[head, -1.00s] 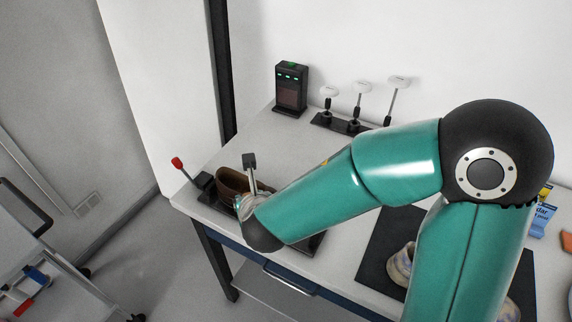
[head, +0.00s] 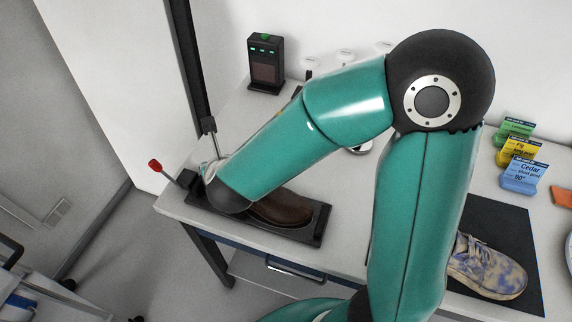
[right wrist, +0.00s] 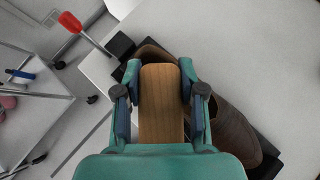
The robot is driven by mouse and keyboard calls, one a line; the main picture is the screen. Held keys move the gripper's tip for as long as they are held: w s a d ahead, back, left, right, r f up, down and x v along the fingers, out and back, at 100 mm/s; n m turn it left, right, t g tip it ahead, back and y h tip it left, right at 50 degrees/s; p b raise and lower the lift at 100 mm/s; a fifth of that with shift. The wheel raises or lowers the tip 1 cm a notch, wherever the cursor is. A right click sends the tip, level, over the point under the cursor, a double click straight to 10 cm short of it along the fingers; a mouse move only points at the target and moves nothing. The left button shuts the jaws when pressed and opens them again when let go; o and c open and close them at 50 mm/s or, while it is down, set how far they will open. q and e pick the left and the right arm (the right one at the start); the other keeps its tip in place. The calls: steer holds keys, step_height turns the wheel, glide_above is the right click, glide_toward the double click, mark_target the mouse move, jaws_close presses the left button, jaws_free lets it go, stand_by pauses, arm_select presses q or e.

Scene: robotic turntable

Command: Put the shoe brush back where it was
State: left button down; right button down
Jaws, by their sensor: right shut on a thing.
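The shoe brush (right wrist: 160,105) shows its flat wooden back in the right wrist view; its bristles are hidden. My right gripper (right wrist: 160,78) is shut on it, with a finger on each side. In that view the brush overlaps a brown leather shoe (right wrist: 236,130); I cannot tell whether they touch. In the head view the brown shoe (head: 282,209) lies in a black tray (head: 318,225) at the table's left end. My forearm hides the shoe's back part, the brush and most of the right gripper there. My left gripper is not in view.
A red-tipped lever (head: 155,165) stands at the tray's left end. A black box with green lights (head: 265,62) stands at the back. A patterned shoe (head: 487,268) lies on a dark mat (head: 525,235) at right, near a blue card block (head: 522,176). Bare table lies behind the tray.

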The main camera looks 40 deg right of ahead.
steer(key=w+d+r+m+g+h+b, duration=0.1)
steer(key=w+d+r+m+g+h, duration=0.2)
steer(key=d, duration=0.4)
steer(key=w+d+r+m+g+h+b, duration=0.1)
steer(key=d+r+m+h+b, duration=0.1)
steer(key=d+m, duration=0.4)
steer(key=s+d+r+m+g+h+b, duration=0.1)
steer(key=s+d+r+m+g+b, duration=0.1)
steer(key=s+d+m+g, duration=0.65)
steer(key=f, duration=0.5)
steer(key=w+d+f, duration=0.1)
steer(key=f, duration=0.9)
steer(key=shift+w+d+f+p, duration=0.1)
steer(key=shift+w+d+p, duration=0.15)
steer(key=shift+d+p, duration=0.1)
step_height(320, 180, down, 4)
steer(key=shift+r, duration=0.15)
steer(key=shift+f, duration=0.35)
steer(key=shift+a, duration=0.1)
